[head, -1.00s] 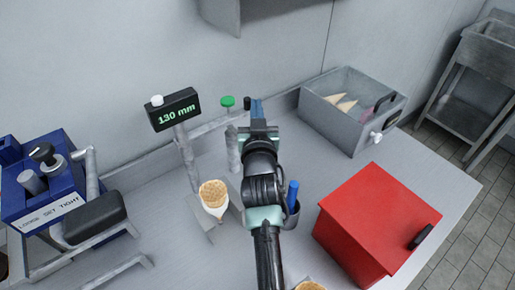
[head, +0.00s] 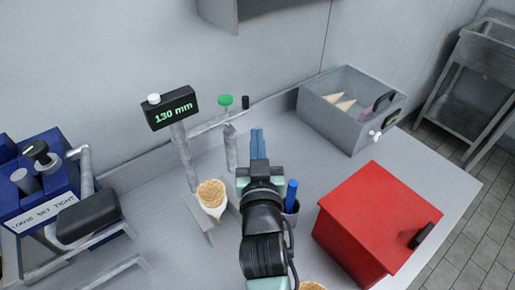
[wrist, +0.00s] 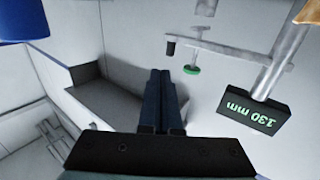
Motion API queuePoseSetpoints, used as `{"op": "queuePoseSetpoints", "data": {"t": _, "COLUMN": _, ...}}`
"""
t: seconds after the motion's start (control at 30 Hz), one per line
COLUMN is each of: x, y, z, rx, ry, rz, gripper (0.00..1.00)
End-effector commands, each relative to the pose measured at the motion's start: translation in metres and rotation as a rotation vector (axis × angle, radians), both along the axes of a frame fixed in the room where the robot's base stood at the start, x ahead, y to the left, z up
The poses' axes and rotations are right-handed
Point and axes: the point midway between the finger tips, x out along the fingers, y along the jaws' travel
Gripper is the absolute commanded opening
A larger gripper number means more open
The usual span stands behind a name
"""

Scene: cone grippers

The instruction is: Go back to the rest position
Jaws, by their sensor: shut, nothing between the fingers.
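My gripper (head: 258,143) is in the middle of the head view, above the table. Its two blue fingers are together with nothing between them. They also show side by side in the wrist view (wrist: 161,100). My wrist and arm hide the part of the table below them. A waffle cone (head: 211,196) in a white wrapper stands in a metal holder to the left of my gripper, apart from it.
A display reading 130 mm (head: 170,108) stands on a post at left. A blue machine (head: 45,190) is far left. A red box (head: 375,220) and a steel bin (head: 345,125) with cones are at right. A cup with a blue pen (head: 291,195) is close beside my wrist.

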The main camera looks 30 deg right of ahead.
Motion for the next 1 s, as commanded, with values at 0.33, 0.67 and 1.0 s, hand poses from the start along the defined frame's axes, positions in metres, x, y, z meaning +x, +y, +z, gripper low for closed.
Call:
{"op": "queuePoseSetpoints", "data": {"t": 0.33, "x": -0.020, "y": 0.010, "z": 0.000, "rx": 0.000, "ry": 0.000, "rz": 0.000, "gripper": 0.00}}
{"op": "queuePoseSetpoints", "data": {"t": 0.67, "x": -0.002, "y": 0.038, "z": 0.095, "rx": -0.035, "ry": -0.137, "rz": 0.068, "gripper": 0.00}}
{"op": "queuePoseSetpoints", "data": {"t": 1.0, "x": -0.027, "y": 0.133, "z": 0.331, "rx": -0.117, "ry": -0.509, "rz": 0.264, "gripper": 0.00}}
